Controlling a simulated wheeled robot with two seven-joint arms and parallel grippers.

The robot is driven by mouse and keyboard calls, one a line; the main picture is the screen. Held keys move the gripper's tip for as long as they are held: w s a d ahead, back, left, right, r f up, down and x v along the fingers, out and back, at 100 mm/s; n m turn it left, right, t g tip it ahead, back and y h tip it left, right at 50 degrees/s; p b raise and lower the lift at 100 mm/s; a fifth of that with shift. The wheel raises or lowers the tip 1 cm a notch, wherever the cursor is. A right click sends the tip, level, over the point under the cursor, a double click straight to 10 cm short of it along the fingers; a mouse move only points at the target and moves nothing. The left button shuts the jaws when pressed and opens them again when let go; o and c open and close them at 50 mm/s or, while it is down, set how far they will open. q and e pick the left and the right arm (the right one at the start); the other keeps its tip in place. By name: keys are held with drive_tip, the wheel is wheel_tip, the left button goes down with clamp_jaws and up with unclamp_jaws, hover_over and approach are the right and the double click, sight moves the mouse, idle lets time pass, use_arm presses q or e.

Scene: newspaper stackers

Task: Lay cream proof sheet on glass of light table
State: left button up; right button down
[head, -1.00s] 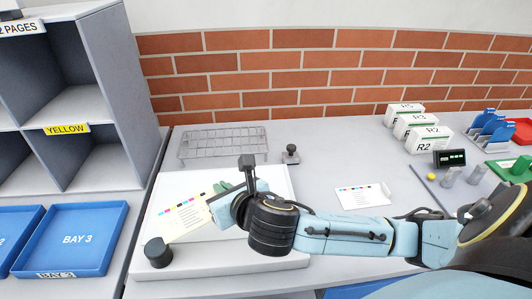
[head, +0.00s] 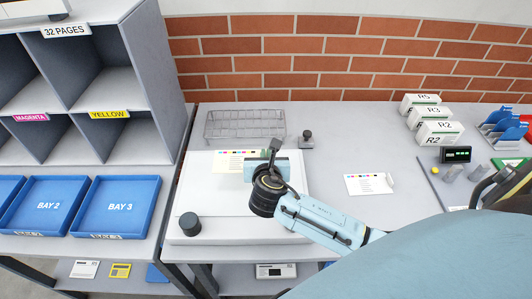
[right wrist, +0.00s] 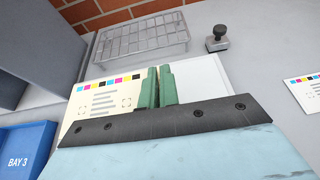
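The cream proof sheet (head: 228,162), with a row of colour patches along one edge, is over the back part of the white light table (head: 235,225). In the right wrist view the sheet (right wrist: 95,98) reaches the left side of my right gripper's green fingers (right wrist: 159,86). My right gripper (head: 266,157) is shut on the sheet's right part, low over the table. Whether the sheet touches the glass, I cannot tell. The gripper hides part of the sheet. My left gripper is not in view.
A black knob-like cylinder (head: 189,224) is at the light table's front left. A wire rack (head: 244,125) and a dark-handled stamp (head: 306,140) are behind it. A white printed sheet (head: 368,184) lies to the right. Blue trays (head: 117,207) are at left.

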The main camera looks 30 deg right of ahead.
drive_tip(key=shift+r, duration=0.1)
drive_tip(key=shift+f+b, duration=1.65)
drive_tip(key=shift+f, duration=2.3)
drive_tip(key=shift+f+b, duration=0.3)
drive_tip(key=shift+f, duration=0.35)
drive_tip(key=c, duration=1.6)
unclamp_jaws()
drive_tip(key=shift+s, duration=0.1)
drive_tip(key=p+v, duration=0.1)
drive_tip(key=v, duration=1.2)
drive_tip(key=shift+s+a+r, duration=0.1)
drive_tip(key=shift+s+r, duration=0.05)
drive_tip(key=shift+s, duration=0.05)
